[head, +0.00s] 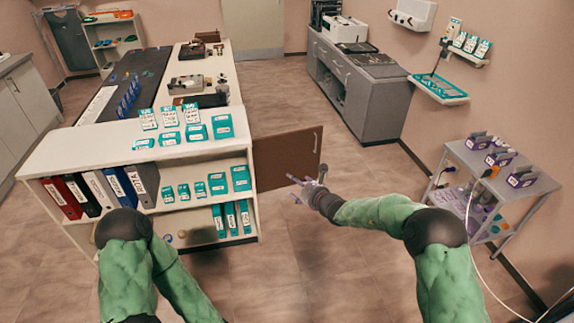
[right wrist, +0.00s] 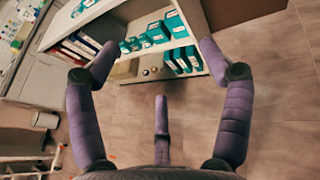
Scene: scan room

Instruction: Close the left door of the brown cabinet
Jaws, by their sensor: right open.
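A brown door panel (head: 287,158) with a small handle near its far edge stands open at the right end of a pale shelf unit (head: 95,150). The door also shows at the top right of the right wrist view (right wrist: 240,8). No second door shows on the unit.
The shelves hold binders (head: 103,190) and teal boxes (head: 240,178); more boxes stand on top. A grey cart (head: 470,165) with purple items stands at the right, near my right arm. The floor (head: 330,240) before the door is clear.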

